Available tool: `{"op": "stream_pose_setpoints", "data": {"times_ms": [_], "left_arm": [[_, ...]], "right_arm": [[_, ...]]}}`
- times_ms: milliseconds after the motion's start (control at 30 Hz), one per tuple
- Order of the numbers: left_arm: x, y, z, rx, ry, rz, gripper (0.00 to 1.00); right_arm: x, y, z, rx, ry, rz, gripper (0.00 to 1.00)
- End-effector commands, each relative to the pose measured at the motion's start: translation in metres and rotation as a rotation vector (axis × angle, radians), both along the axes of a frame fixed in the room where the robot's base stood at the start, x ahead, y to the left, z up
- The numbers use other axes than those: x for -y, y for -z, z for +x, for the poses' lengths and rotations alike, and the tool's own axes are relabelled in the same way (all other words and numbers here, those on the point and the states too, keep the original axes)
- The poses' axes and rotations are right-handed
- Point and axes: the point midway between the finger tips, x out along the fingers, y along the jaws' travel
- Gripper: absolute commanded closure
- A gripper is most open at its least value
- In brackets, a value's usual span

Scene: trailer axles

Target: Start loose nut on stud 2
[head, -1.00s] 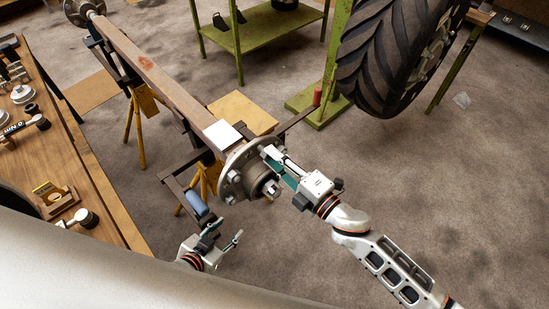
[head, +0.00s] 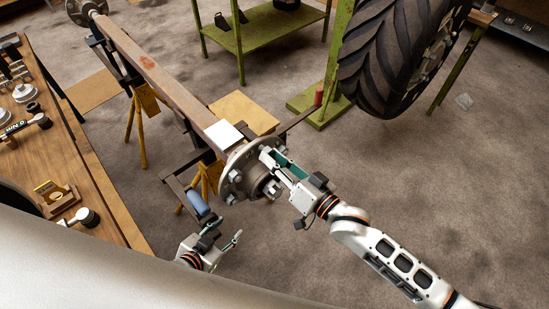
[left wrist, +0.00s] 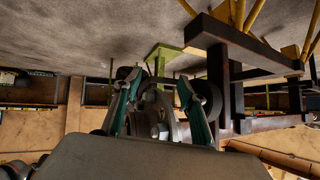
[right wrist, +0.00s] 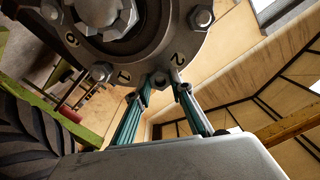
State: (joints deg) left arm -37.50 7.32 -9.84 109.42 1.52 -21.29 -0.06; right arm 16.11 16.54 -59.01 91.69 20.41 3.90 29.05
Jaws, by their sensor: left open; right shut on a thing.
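The round hub (head: 236,184) with its studs and nuts sits at the near end of the axle beam. The right wrist view shows the hub face (right wrist: 150,45) with the painted numbers 1 and 2. My right gripper (head: 268,155) is at the hub's right rim in the head view. In its wrist view its fingers (right wrist: 168,90) are closed about a small nut (right wrist: 160,80) at the rim, just below the number 2. I cannot tell whether it is threaded on. My left gripper (head: 225,233) is open and empty, low in front of the hub and apart from it.
The axle beam (head: 150,68) rests on yellow stands. A wooden bench (head: 95,195) with tools is at the left. A large tyre (head: 395,60) stands at the upper right by a green frame. The carpet at the lower right is free.

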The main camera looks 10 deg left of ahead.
Motion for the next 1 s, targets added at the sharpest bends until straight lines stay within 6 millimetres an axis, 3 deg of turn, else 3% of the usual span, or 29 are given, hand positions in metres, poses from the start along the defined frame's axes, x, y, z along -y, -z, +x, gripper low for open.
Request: {"op": "stream_pose_setpoints", "data": {"times_ms": [200,233,300,733,1000], "left_arm": [[0.002,0.0,0.0,0.0,-0.004,-0.006,0.59],[0.002,-0.001,0.0,0.0,-0.005,-0.007,0.59],[0.003,-0.001,0.001,0.0,-0.008,-0.009,0.59],[0.001,0.001,-0.001,-0.003,-0.005,-0.004,0.59],[0.002,0.0,0.0,-0.001,-0.005,-0.006,0.59]], "right_arm": [[0.0,-0.001,0.0,-0.016,0.001,0.012,1.0],[0.0,0.0,0.0,-0.016,0.001,0.012,0.76],[0.0,0.0,0.0,-0.015,0.001,0.011,0.59],[0.005,0.001,-0.003,-0.014,0.001,0.008,0.59],[0.043,0.001,-0.028,-0.015,0.001,0.007,0.59]]}}
